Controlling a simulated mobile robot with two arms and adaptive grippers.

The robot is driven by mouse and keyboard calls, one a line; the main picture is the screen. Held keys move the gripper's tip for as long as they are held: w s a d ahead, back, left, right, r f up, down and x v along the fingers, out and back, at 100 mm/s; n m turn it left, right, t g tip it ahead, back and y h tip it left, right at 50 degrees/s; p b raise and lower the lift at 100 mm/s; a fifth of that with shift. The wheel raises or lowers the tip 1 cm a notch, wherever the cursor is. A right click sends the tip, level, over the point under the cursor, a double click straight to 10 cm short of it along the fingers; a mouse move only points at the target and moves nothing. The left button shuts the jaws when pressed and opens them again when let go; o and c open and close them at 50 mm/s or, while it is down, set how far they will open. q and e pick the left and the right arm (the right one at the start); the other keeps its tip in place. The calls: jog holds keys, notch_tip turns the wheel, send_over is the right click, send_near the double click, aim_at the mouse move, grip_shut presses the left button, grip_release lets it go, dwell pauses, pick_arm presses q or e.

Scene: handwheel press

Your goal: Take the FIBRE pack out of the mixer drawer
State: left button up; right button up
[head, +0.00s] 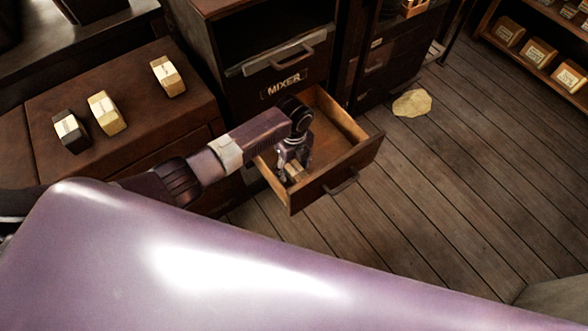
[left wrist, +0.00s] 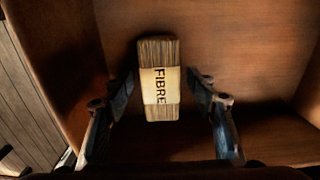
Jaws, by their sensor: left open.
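The mixer drawer (head: 352,165) is pulled open below the cabinet marked MIXER (head: 284,88). The FIBRE pack (left wrist: 159,80) is a brown bundle with a pale label band, lying in the drawer. It also shows in the head view (head: 294,171), partly hidden by my gripper. My left gripper (head: 288,174) reaches down into the drawer over the pack. In the left wrist view the left gripper's open fingers (left wrist: 163,98) stand on either side of the pack, with a gap on each side. My right gripper is not in view.
Several packs, one of them dark-ended (head: 70,131), stand on the brown cabinet top (head: 120,75) at left. A shelf (head: 500,58) with boxes is at far right. A pale yellowish patch (head: 412,103) lies on the plank floor. The floor right of the drawer is clear.

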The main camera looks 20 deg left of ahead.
pick_arm(q)
jog(key=c, duration=1.3)
